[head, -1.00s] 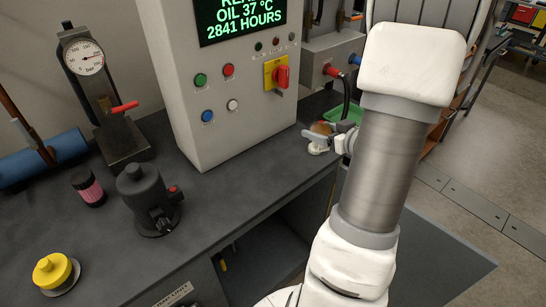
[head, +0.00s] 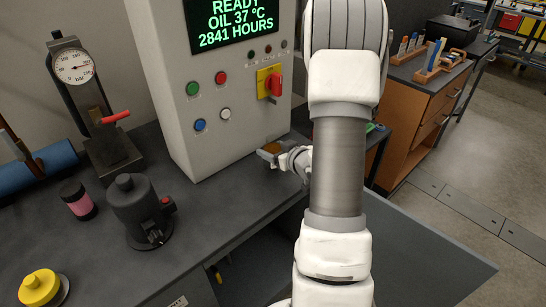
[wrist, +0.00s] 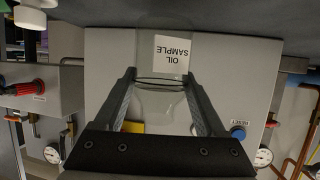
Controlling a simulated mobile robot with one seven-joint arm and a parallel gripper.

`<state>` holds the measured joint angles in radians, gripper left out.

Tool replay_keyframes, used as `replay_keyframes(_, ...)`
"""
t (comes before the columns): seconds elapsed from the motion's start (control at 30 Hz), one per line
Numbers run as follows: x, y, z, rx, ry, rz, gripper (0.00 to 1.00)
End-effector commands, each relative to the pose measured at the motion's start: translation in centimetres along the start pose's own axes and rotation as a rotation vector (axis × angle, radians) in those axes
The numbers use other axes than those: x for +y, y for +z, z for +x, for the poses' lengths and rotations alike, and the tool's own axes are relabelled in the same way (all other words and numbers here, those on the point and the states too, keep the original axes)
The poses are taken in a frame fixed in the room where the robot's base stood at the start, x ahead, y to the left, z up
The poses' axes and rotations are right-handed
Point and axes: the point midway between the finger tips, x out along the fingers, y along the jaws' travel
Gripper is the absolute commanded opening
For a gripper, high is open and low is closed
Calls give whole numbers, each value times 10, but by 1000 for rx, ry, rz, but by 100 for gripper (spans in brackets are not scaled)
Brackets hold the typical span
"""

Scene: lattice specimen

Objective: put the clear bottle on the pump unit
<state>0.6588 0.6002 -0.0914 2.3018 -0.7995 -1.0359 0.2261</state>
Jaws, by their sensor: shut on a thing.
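The clear bottle (wrist: 160,103) is between the two fingers of my gripper (wrist: 160,76) in the wrist view. It is see-through, with a white "OIL SAMPLE" label (wrist: 172,50) beyond the fingertips. In the head view my gripper (head: 278,153) is shut at the right side of the grey cabinet, over the bench edge, and my arm covers part of the area. A small orange-brown patch shows at its tip; the bottle's outline is unclear there.
On the bench (head: 195,220) stand a dark cylindrical device (head: 138,208), a pink-banded jar (head: 76,200), a yellow-topped item (head: 40,287) and a gauge stand (head: 95,110). A wooden cabinet (head: 405,125) with tools stands at the right. The bench front is clear.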

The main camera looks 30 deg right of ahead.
Motion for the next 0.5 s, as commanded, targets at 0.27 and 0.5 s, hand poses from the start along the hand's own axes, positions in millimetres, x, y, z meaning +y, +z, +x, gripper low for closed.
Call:
replay_keyframes(0.27,0,24,10,1,-1,-1,0)
replay_keyframes(0.5,0,24,10,1,-1,-2,0)
